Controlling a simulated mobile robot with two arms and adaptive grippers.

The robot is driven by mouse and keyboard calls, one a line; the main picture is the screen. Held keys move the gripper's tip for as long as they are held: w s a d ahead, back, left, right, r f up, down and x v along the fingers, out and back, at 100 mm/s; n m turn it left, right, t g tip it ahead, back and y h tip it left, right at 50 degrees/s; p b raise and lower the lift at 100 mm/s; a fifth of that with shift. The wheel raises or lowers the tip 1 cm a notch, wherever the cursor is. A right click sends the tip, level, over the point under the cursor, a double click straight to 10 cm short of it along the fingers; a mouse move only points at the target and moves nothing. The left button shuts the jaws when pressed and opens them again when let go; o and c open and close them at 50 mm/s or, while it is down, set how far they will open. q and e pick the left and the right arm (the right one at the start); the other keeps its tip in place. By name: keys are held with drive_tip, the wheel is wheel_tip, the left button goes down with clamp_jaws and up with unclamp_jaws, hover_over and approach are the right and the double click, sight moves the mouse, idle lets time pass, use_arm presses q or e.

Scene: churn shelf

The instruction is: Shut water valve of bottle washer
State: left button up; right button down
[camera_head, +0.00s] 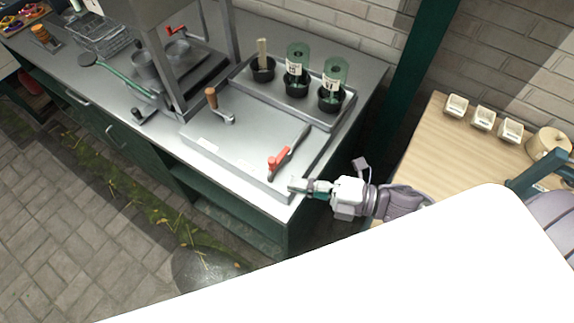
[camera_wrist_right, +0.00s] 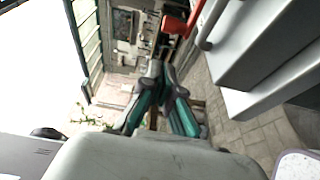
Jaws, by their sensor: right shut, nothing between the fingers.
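A low grey metal box (camera_head: 235,135), likely the bottle washer, sits on the counter. A red-handled lever (camera_head: 276,163), likely the water valve, is on its right part, with a grey bar slanting up to the right. A crank with a brown wooden knob (camera_head: 212,98) stands on its far left part. My right gripper (camera_head: 295,185) is shut and empty, just to the right of and below the red lever, near the box's front right corner. In the right wrist view its green-padded fingers (camera_wrist_right: 160,75) meet, and a red part (camera_wrist_right: 178,25) shows beyond them. My left gripper is not in view.
Green bottles (camera_head: 298,62) and a wooden-handled item stand in black cups behind the box. A metal-framed unit (camera_head: 170,60) stands to the left. A wooden table (camera_head: 425,135) with small pale trays (camera_head: 483,119) is at right. A white surface covers the lower right.

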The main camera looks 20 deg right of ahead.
sight(280, 155)
drive_tip(key=w, duration=0.1)
drive_tip(key=w+a+p, duration=0.1)
drive_tip(key=w, duration=0.1)
drive_tip(key=shift+w+r, duration=0.1)
drive_tip(key=shift+w, duration=0.05)
drive_tip(key=shift+w+a+f, duration=0.15)
drive_tip(key=shift+w+f, duration=0.05)
drive_tip(key=shift+w, duration=0.3)
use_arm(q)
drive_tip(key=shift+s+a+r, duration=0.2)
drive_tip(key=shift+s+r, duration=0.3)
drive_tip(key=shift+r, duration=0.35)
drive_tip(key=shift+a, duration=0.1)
